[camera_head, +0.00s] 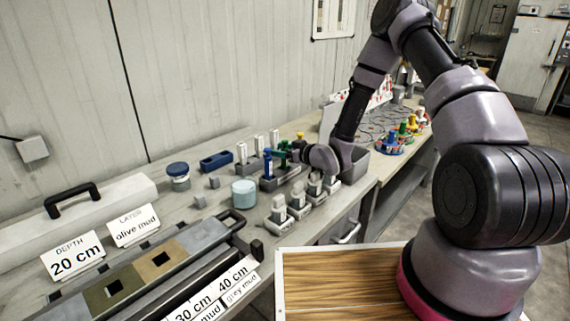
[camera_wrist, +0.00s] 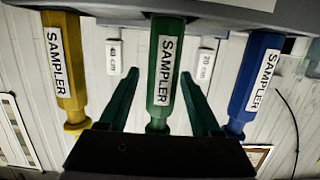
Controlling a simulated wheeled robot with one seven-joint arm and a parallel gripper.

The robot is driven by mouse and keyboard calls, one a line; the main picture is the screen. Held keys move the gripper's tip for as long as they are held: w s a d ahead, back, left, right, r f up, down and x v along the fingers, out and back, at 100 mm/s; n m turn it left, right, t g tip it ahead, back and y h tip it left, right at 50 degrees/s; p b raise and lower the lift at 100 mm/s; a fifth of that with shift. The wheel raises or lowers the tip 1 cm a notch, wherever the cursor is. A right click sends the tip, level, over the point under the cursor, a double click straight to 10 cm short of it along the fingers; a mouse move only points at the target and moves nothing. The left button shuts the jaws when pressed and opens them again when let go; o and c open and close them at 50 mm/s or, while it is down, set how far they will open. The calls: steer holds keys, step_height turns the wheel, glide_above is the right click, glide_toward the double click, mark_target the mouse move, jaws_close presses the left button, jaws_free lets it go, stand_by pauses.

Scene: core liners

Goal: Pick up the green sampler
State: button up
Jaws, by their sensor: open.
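The green sampler (camera_wrist: 165,75) is in the middle of the wrist view, with a white label reading SAMPLER. My gripper (camera_wrist: 158,88) is open, one finger on each side of it; I cannot tell whether either touches. A yellow sampler (camera_wrist: 64,65) is to the left and a blue sampler (camera_wrist: 254,80) to the right, both outside the fingers. In the head view my gripper (camera_head: 296,153) is at the sampler rack (camera_head: 282,179). The blue sampler shows there (camera_head: 267,164), and a bit of green (camera_head: 284,146) shows beside my gripper, which hides the rest.
Grey-and-white holders (camera_head: 278,215) stand in front of the rack. A grey bin (camera_head: 355,164) is right of my gripper. A light-blue tub (camera_head: 244,193), a lidded jar (camera_head: 178,176) and a core tray (camera_head: 150,270) are to the left. White tags stand behind the rack.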

jaws_close()
